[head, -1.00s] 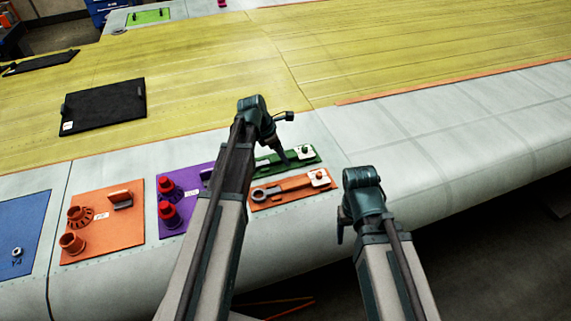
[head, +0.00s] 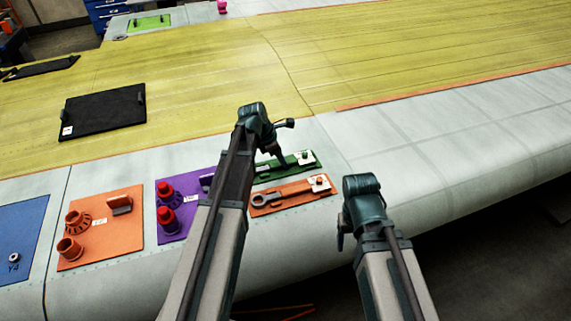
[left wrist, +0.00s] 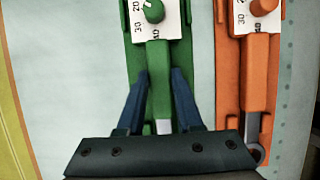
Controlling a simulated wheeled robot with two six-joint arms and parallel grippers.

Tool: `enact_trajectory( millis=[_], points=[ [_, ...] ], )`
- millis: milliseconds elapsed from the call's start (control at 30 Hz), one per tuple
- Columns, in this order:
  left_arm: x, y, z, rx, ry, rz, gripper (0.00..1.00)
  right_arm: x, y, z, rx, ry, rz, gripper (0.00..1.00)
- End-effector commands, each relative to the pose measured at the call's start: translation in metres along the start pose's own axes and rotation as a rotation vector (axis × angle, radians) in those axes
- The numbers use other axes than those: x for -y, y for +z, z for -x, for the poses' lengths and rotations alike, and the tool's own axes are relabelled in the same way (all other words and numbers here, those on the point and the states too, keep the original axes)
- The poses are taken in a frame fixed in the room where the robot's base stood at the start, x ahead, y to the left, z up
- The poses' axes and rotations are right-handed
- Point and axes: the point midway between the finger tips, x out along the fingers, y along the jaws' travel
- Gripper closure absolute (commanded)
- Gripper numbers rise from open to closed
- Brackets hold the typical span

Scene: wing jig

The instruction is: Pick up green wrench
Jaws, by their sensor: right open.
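The green wrench (left wrist: 158,82) lies on a narrow green board (head: 293,168) on the wing's pale front strip. In the left wrist view, the blue fingers of my left gripper (left wrist: 160,88) straddle its handle, one on each side, with the tips very close to it. I cannot tell whether they press on it. In the head view my left gripper (head: 279,163) points down at the green board, and my forearm hides its left end. My right gripper (head: 341,232) is open and empty, off to the right near the wing's front edge.
An orange board (head: 290,205) with an orange wrench (head: 290,193) lies close in front of the green board. Purple (head: 170,225) and orange (head: 98,245) boards with red and orange parts lie left. The strip to the right (head: 440,125) is clear.

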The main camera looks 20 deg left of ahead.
Motion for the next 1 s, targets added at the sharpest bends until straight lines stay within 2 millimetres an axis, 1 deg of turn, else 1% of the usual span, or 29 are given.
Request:
enact_trajectory(
  millis=[33, 100, 1000],
  points=[
    [0.0000, 0.0001, -0.0001, 0.000, 0.000, 0.000, 0.88, 0.0000, 0.0000, -0.0001, 0.000, 0.000, 0.000, 0.34],
    [0.0000, 0.0001, -0.0002, 0.000, 0.000, 0.000, 1.00, 0.0000, 0.0000, -0.0001, 0.000, 0.000, 0.000, 0.34],
    [0.0002, 0.0001, -0.0002, 0.000, -0.001, 0.000, 1.00, 0.0000, 0.0000, -0.0001, 0.000, 0.000, 0.000, 0.34]
  ],
)
